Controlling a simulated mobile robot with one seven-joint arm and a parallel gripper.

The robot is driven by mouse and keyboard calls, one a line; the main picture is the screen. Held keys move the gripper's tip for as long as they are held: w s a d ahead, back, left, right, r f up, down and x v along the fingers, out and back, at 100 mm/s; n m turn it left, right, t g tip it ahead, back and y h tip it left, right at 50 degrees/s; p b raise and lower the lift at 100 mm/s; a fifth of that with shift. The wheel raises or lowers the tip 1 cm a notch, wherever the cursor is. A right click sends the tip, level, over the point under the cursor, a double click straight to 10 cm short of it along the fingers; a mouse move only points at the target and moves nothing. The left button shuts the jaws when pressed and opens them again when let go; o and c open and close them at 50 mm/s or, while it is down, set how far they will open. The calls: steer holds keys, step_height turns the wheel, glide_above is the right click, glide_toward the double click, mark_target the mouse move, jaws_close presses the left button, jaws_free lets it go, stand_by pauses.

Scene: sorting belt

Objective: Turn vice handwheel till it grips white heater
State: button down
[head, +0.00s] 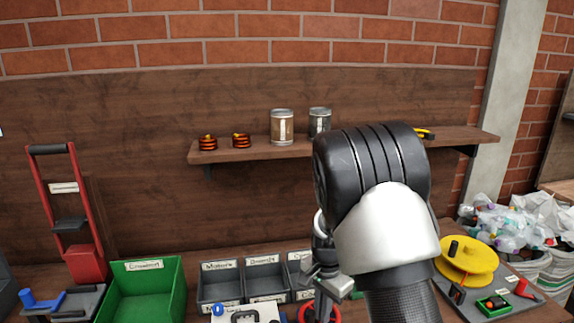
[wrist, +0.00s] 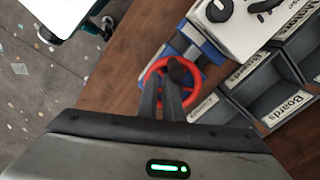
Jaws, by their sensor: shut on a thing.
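The red handwheel (wrist: 192,95) of the vice lies below my gripper (wrist: 163,92) in the wrist view. My gripper's two dark fingers are shut on the wheel's dark knob (wrist: 179,70). The blue and grey vice (wrist: 207,50) sits just beyond the wheel. The white heater (wrist: 232,35), with dark fittings on top, is beside the vice's blue part. I cannot tell whether the jaws touch it. In the head view, the heater (head: 262,314) and red wheel (head: 336,314) show at the bottom edge, with my arm partly covering the wheel.
Grey labelled bins (head: 220,285) stand behind the vice, with a green crate (head: 145,295) to their left. A yellow reel (head: 467,260) is at right. A shelf (head: 255,153) with cans and coils is above. The bench's edge and floor show left in the wrist view.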

steer(key=shift+s+d+f, duration=0.15)
steer(key=shift+s+d, duration=0.2)
steer(key=shift+s, duration=0.05)
steer(key=shift+d, duration=0.1)
steer(key=shift+w+d, duration=0.2)
step_height(320, 180, up, 9)
steer(key=p, duration=0.6)
steer(key=shift+w, duration=0.15)
steer(key=shift+r, duration=0.25)
